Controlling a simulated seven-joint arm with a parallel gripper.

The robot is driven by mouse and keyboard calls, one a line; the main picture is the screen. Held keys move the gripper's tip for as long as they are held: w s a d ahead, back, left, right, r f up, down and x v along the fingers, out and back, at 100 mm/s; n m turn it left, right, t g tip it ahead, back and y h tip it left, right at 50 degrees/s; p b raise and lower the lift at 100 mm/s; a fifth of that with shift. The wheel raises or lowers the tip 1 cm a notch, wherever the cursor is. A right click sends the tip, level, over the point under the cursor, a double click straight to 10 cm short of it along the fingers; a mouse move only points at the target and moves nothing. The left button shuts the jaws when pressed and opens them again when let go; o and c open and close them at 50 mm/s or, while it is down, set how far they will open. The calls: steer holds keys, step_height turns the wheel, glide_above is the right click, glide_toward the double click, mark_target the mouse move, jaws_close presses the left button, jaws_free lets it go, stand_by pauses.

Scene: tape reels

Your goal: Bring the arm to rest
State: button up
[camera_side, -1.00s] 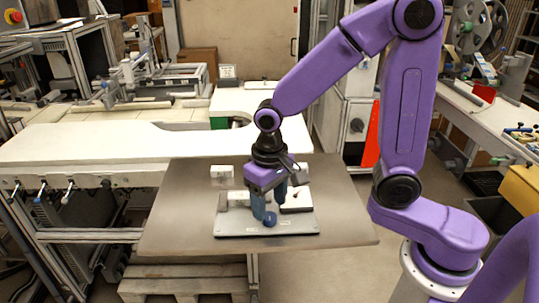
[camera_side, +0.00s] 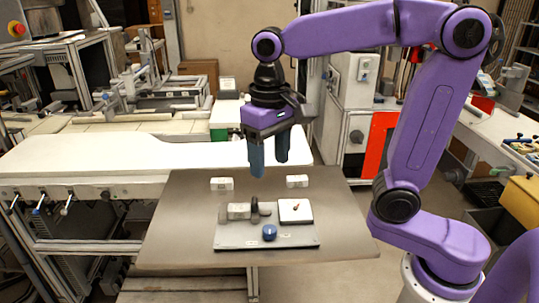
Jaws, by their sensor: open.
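My gripper (camera_side: 269,168) hangs above the back part of the table, fingers pointing down. Its two blue fingers are apart with nothing between them. It is clear of everything below. On the table (camera_side: 180,235), a light grey plate (camera_side: 240,240) carries a white square piece with a small red mark (camera_side: 295,211), a blue round knob (camera_side: 269,232), and a white block (camera_side: 238,211) beside dark round parts (camera_side: 258,210).
Two small white blocks (camera_side: 222,184) and (camera_side: 297,181) stand behind the plate. A white workbench (camera_side: 90,155) lies beyond at the left. A red panel (camera_side: 378,145) stands behind my arm. The table's left side and front are bare.

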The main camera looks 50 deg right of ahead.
steer(key=s+d+f+n, duration=0.4)
steer(key=s+f+n, duration=0.1)
steer(key=s, duration=0.4)
steer(key=s+d+f+n, duration=0.4)
steer(key=s+f+n, duration=0.1)
steer(key=s+n, duration=0.3)
steer(key=shift+s+f, duration=0.2)
steer(key=shift+s, duration=0.15)
stand_by(0.6)
